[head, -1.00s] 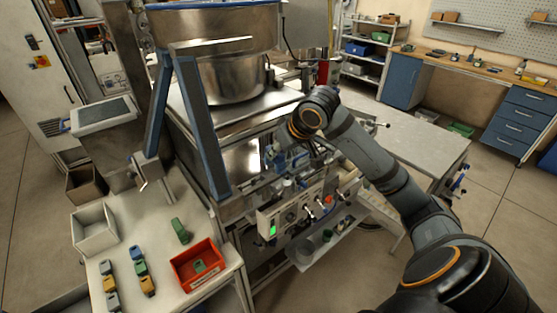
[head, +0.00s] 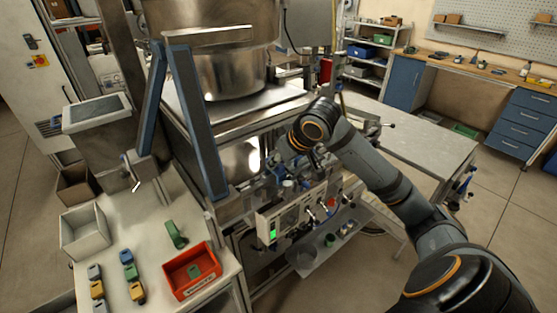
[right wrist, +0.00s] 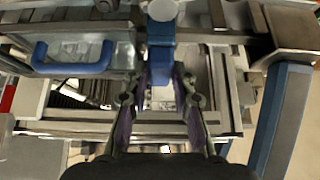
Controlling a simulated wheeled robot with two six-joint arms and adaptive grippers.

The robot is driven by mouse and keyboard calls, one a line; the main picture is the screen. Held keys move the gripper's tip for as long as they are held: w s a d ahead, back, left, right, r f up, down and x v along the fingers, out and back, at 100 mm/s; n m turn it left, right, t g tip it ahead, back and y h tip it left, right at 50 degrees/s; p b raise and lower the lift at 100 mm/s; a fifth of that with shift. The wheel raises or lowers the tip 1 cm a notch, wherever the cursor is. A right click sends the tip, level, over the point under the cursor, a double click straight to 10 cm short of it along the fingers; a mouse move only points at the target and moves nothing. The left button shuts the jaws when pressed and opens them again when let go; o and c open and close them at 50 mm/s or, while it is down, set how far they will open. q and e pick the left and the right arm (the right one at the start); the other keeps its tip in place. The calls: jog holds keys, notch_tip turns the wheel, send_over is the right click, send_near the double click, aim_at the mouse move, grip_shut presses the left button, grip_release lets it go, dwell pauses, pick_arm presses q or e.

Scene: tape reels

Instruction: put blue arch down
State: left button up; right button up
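A blue block (right wrist: 161,62), which I take to be the blue arch, sits between the fingertips of my right gripper (right wrist: 162,78) in the right wrist view. The two purple-padded fingers close on its sides. Its far end meets a grey round part, and its full arch shape cannot be made out. In the head view my right gripper (head: 283,172) is over the front of the machine, above the control panel (head: 292,213). The piece is too small and covered to make out clearly there. My left gripper is not in view.
The white table (head: 150,207) at left holds a white bin (head: 83,232), a red bin (head: 190,272) with a green piece inside, a green arch (head: 176,235) and several small coloured blocks (head: 128,259). A blue handle (right wrist: 75,65) and a slanted beam (right wrist: 284,120) flank my right gripper.

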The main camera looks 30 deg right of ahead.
jog(key=o, duration=0.3)
jog(key=shift+s+a+r, duration=0.1)
jog(key=shift+o, duration=0.2)
jog(key=b+v, duration=0.3)
jog(key=v, duration=1)
jog(key=shift+w, duration=0.3)
jog(key=shift+r, duration=0.1)
